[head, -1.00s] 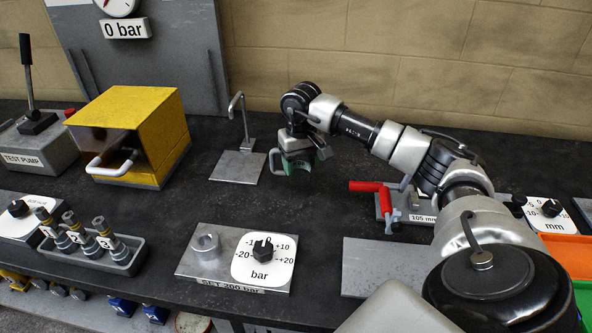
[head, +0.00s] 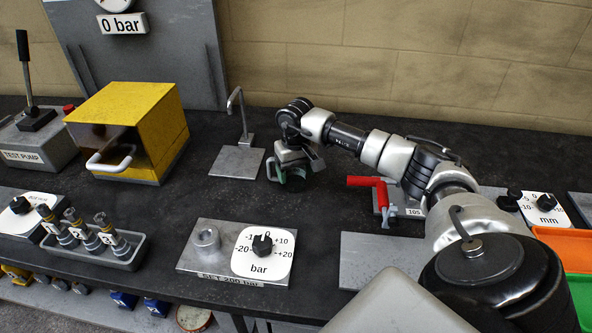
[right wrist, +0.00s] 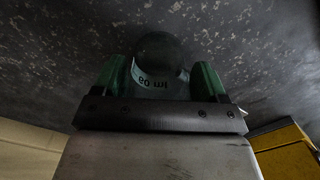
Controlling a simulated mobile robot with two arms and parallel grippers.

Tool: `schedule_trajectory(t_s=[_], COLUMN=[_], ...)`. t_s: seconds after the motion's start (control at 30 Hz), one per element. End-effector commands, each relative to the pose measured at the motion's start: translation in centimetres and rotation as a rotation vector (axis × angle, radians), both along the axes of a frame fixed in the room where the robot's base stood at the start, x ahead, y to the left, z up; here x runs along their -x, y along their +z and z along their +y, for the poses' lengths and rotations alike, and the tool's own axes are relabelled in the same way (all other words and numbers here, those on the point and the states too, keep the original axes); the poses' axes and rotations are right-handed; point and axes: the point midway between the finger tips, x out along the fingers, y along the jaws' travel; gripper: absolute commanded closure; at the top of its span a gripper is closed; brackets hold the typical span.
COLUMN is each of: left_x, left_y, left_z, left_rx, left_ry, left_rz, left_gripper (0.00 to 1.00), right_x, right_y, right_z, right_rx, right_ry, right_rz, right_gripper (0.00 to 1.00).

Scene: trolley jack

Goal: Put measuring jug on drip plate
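The measuring jug (head: 295,181) is a small dark, glassy vessel with a pale handle on its left in the head view. My right gripper (head: 294,172) is shut around it, just right of the drip plate. In the right wrist view the jug (right wrist: 160,65) sits between the green fingers of the right gripper (right wrist: 158,82), and a "60 ml" marking shows. I cannot tell whether its base touches the bench. The drip plate (head: 236,163) is a flat grey plate below a thin hooked spout, and its top is bare. My left gripper is not in view.
The hooked spout (head: 240,112) rises at the plate's back edge. A yellow box (head: 135,130) stands left of the plate. A red-handled clamp (head: 380,192) is right of the jug. A bar dial block (head: 235,252) lies in front. Dark bench between is clear.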

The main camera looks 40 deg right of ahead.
Motion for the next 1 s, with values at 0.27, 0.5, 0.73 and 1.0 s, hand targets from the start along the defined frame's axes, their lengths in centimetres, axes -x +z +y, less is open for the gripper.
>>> schedule_trajectory(t_s=[0.27,0.5,0.73,1.0], left_x=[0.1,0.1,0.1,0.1], left_y=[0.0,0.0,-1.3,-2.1], left_z=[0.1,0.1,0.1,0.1], left_rx=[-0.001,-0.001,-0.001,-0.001], left_ry=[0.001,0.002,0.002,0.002], left_rz=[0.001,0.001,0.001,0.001], left_gripper=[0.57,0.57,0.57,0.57], right_x=[0.0,-0.1,-0.1,0.0], right_y=[0.0,1.2,6.0,10.9], right_z=[0.0,0.0,-0.1,0.0], right_rx=[0.000,0.001,0.001,0.000], right_ry=[0.000,0.000,0.000,0.000], right_rz=[0.001,-0.004,-0.006,-0.003], right_gripper=[0.16,0.16,0.16,0.16])
